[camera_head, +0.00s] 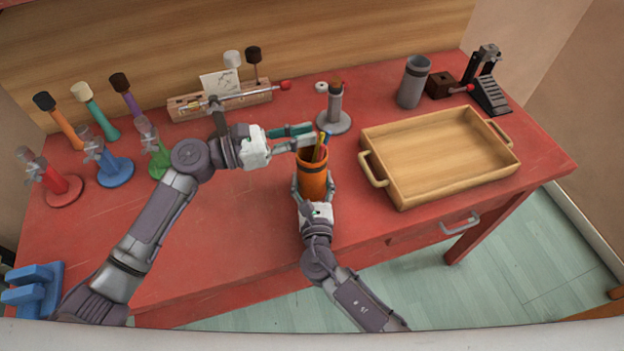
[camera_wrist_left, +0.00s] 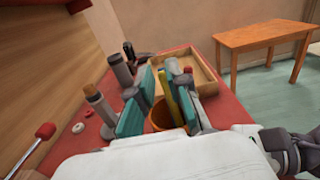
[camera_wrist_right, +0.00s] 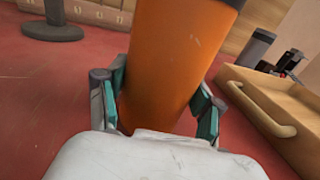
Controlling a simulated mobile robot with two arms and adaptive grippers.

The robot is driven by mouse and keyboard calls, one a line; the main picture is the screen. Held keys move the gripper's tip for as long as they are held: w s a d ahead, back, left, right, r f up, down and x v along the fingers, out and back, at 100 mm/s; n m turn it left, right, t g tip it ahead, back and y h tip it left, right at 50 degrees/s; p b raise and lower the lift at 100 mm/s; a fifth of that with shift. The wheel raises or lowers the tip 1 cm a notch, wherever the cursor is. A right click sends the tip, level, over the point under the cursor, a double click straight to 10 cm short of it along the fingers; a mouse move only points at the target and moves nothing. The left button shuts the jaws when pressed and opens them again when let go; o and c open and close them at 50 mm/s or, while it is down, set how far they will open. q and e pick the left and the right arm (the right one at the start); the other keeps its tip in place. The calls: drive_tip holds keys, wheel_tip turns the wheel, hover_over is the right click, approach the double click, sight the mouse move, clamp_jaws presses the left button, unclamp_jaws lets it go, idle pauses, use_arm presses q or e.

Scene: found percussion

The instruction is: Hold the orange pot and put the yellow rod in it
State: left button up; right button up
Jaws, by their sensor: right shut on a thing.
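The orange pot (camera_head: 313,181) stands upright near the table's front middle, and it also shows in the left wrist view (camera_wrist_left: 160,116). My right gripper (camera_head: 313,188) is shut around its sides; in the right wrist view the pot (camera_wrist_right: 170,60) fills the space between the teal pads. The yellow rod (camera_head: 318,152) stands in the pot's mouth, its lower part hidden inside. Blue and red bits show beside it. My left gripper (camera_head: 305,138) is open at the pot's mouth. In the left wrist view the yellow rod (camera_wrist_left: 172,98) shows between its fingers.
A wooden tray (camera_head: 375,180) with handles lies to the right. Behind the pot stands a grey post on a round base (camera_head: 334,124). A wooden rack (camera_head: 180,109) is at the back, and coloured stands with mallets fill the left side.

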use_arm(q)
drive_tip(key=o, duration=0.6)
drive_tip(key=v, duration=1.2)
use_arm(e)
drive_tip(key=o, duration=1.4)
